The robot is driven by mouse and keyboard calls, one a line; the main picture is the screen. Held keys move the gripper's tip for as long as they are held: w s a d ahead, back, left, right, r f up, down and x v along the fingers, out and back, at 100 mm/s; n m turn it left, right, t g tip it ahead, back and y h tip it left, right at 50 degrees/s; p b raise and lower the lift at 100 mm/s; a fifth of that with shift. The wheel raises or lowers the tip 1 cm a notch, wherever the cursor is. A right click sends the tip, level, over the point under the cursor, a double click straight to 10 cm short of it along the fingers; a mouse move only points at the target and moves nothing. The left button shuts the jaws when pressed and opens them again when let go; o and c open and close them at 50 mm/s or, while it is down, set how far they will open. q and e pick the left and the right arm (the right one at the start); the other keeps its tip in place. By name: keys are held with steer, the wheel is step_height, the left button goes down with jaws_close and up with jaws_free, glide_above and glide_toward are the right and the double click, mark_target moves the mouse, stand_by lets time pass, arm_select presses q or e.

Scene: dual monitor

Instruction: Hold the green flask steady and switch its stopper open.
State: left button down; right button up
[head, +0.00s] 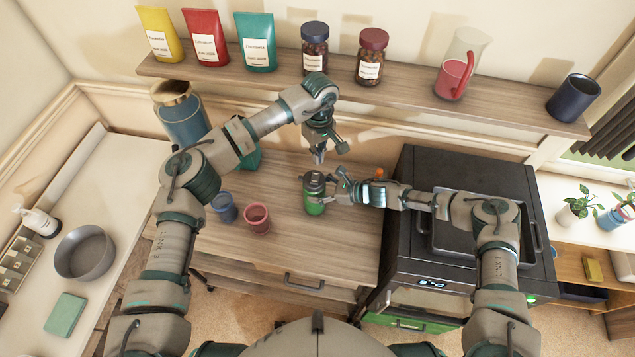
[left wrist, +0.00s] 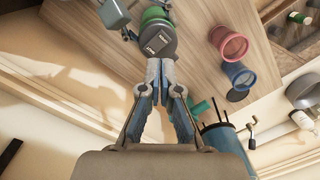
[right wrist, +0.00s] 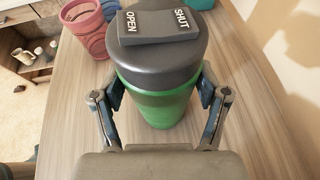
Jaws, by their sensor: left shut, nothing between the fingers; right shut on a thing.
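The green flask (head: 314,208) stands upright on the wooden desk. It has a dark grey lid with a rocker switch (right wrist: 158,25), marked OPEN on the left and SHUT on the right in the right wrist view. I cannot tell which end is pressed. My right gripper (right wrist: 158,88) is shut around the flask's green body, one finger on each side. My left gripper (head: 319,160) is shut and empty, pointing down just above and behind the lid. In the left wrist view its fingertips (left wrist: 161,62) are near the lid (left wrist: 155,38), apart from it in the head view.
A blue cup (head: 224,208) and a pink cup (head: 257,218) stand left of the flask. A black oven-like appliance (head: 470,170) stands to the right. A wall shelf (head: 400,95) with pouches and jars runs behind. A large blue canister (head: 180,115) stands at the back left.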

steer(key=shift+d+f, duration=0.1)
steer(key=shift+d, duration=0.3)
steer(key=shift+s+d, duration=0.1)
steer(key=shift+d, duration=0.1)
arm_select(q)
steer(key=s+r+m+t, duration=0.1)
steer(key=m, duration=0.2)
steer(key=s+r+m+t, duration=0.1)
steer(key=r+m, duration=0.1)
steer(key=s+r+m+t, duration=0.1)
steer(key=m, duration=0.2)
steer(key=shift+r+m+t+h, duration=0.3)
steer(key=shift+a, duration=0.15)
arm_select(e)
steer(key=shift+a, duration=0.2)
arm_select(q)
glide_toward(318, 181)
steer(key=x, duration=0.5)
steer(key=shift+w+f, duration=0.3)
steer(key=shift+w, duration=0.05)
steer(key=shift+s+f, duration=0.1)
steer(key=shift+f, duration=0.65)
